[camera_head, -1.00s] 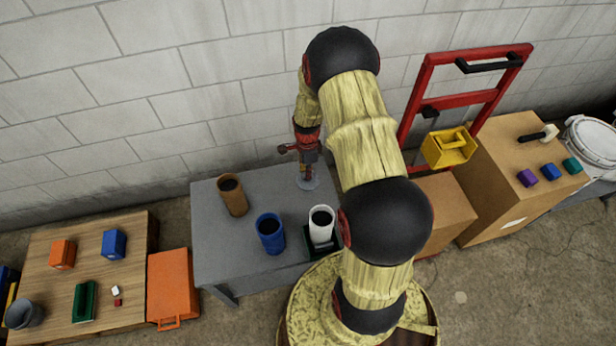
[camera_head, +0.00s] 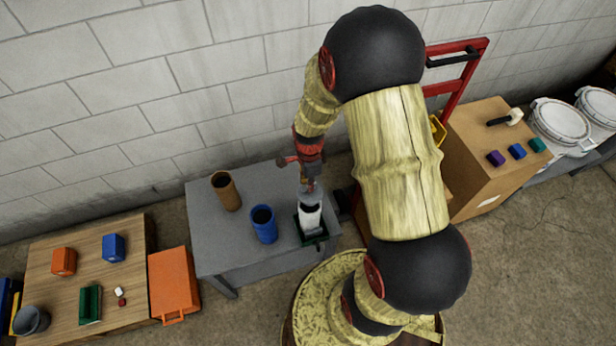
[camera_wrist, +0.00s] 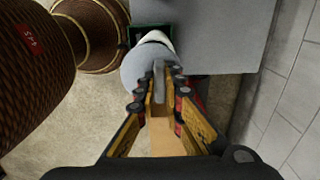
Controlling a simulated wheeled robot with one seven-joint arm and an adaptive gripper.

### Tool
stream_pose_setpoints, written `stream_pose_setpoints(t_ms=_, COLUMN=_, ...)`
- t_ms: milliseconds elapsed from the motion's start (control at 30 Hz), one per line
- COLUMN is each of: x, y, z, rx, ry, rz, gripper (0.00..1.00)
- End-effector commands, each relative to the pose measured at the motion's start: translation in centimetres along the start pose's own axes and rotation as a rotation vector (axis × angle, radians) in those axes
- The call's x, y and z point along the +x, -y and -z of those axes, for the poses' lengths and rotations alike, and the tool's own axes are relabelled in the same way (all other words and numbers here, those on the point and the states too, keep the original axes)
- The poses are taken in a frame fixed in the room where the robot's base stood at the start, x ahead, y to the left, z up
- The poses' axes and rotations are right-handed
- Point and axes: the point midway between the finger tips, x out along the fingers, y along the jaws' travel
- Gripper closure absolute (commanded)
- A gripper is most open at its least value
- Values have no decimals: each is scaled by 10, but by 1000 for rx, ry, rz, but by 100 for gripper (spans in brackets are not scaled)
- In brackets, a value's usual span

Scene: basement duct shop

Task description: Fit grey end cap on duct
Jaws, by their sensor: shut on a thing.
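My gripper (camera_head: 309,183) is shut on the upright tab of the grey end cap (camera_head: 311,197), a flat round disc. The white duct (camera_head: 311,221) stands upright in a dark green base on the grey table. In the head view the cap is over the far side of the duct's mouth, and part of the dark opening shows in front of it. In the wrist view the cap (camera_wrist: 140,65) hides most of the duct (camera_wrist: 157,37), whose white rim shows past it. I cannot tell whether cap and duct touch.
A blue tube (camera_head: 263,225) and a brown tube (camera_head: 226,191) stand left of the duct on the grey table (camera_head: 222,245). A red hand truck (camera_head: 455,95) and a cardboard box (camera_head: 480,165) are at the right. The block wall is close behind.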

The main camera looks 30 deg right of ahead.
Motion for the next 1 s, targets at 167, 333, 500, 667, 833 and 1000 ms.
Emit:
stream_pose_setpoints(t_ms=167, x=9, y=0, z=0, rx=1, ry=0, rz=-1, gripper=100)
stream_pose_setpoints(t_ms=333, x=24, y=0, z=0, rx=1, ry=0, rz=-1, gripper=100)
stream_pose_setpoints(t_ms=500, x=41, y=0, z=0, rx=1, ry=0, rz=-1, gripper=100)
stream_pose_setpoints(t_ms=667, x=54, y=0, z=0, rx=1, ry=0, rz=0, gripper=100)
stream_pose_setpoints(t_ms=833, x=58, y=1, z=0, rx=1, ry=0, rz=0, gripper=100)
stream_pose_setpoints(t_ms=1000, x=57, y=1, z=0, rx=1, ry=0, rz=0, gripper=100)
